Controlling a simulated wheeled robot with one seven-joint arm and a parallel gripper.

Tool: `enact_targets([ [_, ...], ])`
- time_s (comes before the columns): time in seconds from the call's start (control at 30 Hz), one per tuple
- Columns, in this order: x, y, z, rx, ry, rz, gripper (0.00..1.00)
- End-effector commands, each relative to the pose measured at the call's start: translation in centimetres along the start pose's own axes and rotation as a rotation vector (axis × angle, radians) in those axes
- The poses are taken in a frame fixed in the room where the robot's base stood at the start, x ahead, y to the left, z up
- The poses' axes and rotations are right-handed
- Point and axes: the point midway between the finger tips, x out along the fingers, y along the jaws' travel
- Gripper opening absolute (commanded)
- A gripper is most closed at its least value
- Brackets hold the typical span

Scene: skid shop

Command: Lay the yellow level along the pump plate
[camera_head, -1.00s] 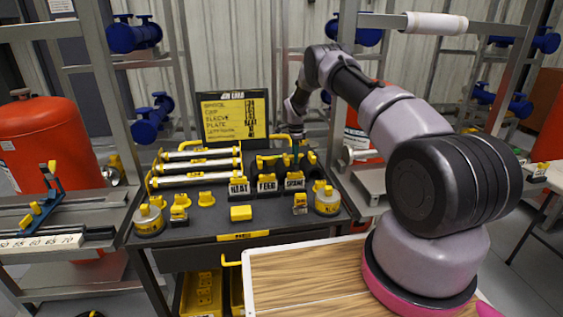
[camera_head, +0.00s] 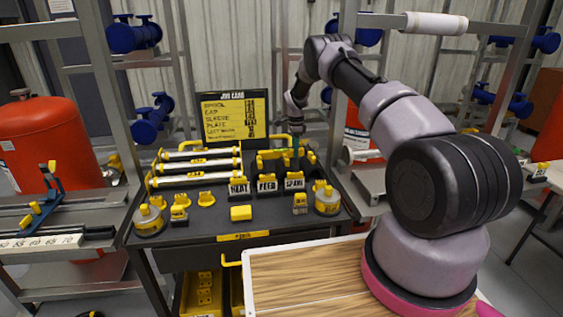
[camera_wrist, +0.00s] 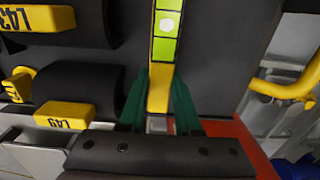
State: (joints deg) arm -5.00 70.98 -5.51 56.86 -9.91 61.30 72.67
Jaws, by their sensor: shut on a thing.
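My gripper (camera_wrist: 160,100) has green fingers and is shut on the yellow level (camera_wrist: 158,88), a narrow bar with bright green windows that runs up and away from the fingers in the wrist view. In the head view my gripper (camera_head: 295,143) is over the back right of the dark cart top, behind the black label stands. The level is too small to make out clearly there. I cannot pick out the pump plate in either view.
The dark cart (camera_head: 265,222) carries silver tubes (camera_head: 196,166) at left, HEAT, FEED and SPARE stands (camera_head: 266,184), and small yellow parts. A job board (camera_head: 234,118) stands at its back. A wooden top (camera_head: 310,276) is in front. Yellow-tagged black holders (camera_wrist: 66,114) sit left of my gripper.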

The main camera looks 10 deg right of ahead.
Motion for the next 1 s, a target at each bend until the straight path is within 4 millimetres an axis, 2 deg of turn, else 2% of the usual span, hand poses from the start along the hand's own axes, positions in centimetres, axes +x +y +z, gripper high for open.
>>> enact_targets([
  [0.6, -3.7, 0.0, 0.0, -0.001, 0.0, -0.001, 0.0],
  [1.0, -4.0, 0.0, 0.0, -0.002, 0.0, 0.0, 0.0],
])
